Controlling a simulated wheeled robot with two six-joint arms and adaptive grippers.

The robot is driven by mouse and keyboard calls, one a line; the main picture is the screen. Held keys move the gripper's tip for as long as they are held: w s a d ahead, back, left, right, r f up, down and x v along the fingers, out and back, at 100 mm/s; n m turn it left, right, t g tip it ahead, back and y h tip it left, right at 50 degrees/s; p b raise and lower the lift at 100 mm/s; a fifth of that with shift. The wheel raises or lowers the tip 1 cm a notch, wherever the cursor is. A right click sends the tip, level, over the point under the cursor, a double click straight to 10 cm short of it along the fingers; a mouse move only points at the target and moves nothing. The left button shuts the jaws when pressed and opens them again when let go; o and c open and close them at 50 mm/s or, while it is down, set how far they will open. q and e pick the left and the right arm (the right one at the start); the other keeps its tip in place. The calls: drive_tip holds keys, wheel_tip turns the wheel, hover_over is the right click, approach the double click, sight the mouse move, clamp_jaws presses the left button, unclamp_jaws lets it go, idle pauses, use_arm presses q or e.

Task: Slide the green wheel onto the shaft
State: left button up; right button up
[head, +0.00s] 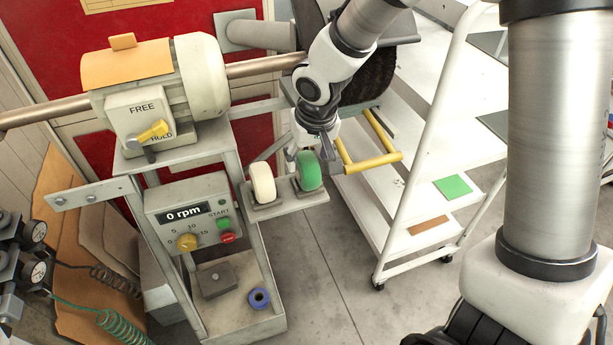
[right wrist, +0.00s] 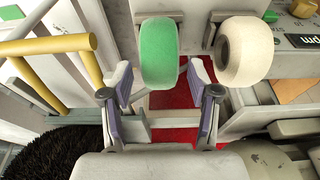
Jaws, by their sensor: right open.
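The green wheel (head: 309,170) stands upright in a grey holder on a small shelf, right of a cream wheel (head: 263,182). My right gripper (head: 304,152) is open just above and behind the green wheel. In the right wrist view, the open fingers (right wrist: 160,88) point toward the green wheel (right wrist: 158,50), which shows ahead of and between the tips, not gripped. The cream wheel (right wrist: 245,50) is to its right. The motor's steel shaft (head: 262,66) sticks out on both sides; its right end is hidden behind my arm. My left gripper is not in view.
A control box (head: 190,212) reading 0 rpm is below the motor (head: 160,85), whose yellow lever is at HOLD. A dark brush (head: 372,78) is beyond my right arm. A white cart (head: 400,210) with yellow rails (head: 372,162) is close right of the wheels. A blue ring (head: 259,298) lies low.

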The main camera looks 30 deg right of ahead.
drive_tip(key=shift+s+r, duration=0.15)
drive_tip(key=c, duration=1)
drive_tip(key=shift+r+p, duration=2.65)
drive_tip(key=shift+r, duration=0.4)
drive_tip(key=shift+f, duration=0.1)
